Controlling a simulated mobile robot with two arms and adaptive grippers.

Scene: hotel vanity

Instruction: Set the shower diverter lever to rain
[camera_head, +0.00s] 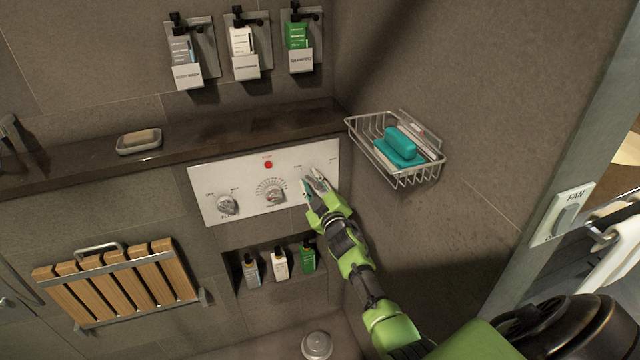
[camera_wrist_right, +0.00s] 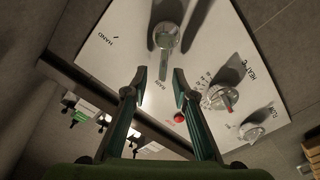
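The shower control panel (camera_head: 240,190) is a white plate on the tiled wall. The diverter lever (camera_wrist_right: 163,58) is metal and shows in the right wrist view, its bar reaching down from its round hub. A "HAND" label lies to its left, and another label, likely "RAIN", is partly hidden by a finger below. My right gripper (camera_head: 315,183) is at the panel's right part and largely hides the lever in the head view. In the wrist view my right gripper (camera_wrist_right: 160,80) is open, its fingertips on either side of the lever's lower end; contact cannot be told. My left gripper is not in view.
A red button (camera_head: 268,164), a heat dial (camera_head: 274,196) and a left knob (camera_head: 228,205) share the panel. A wire basket (camera_head: 417,176) with a teal item juts out at right. A dark ledge (camera_head: 225,130) runs above; a bottle niche (camera_head: 238,285) sits below.

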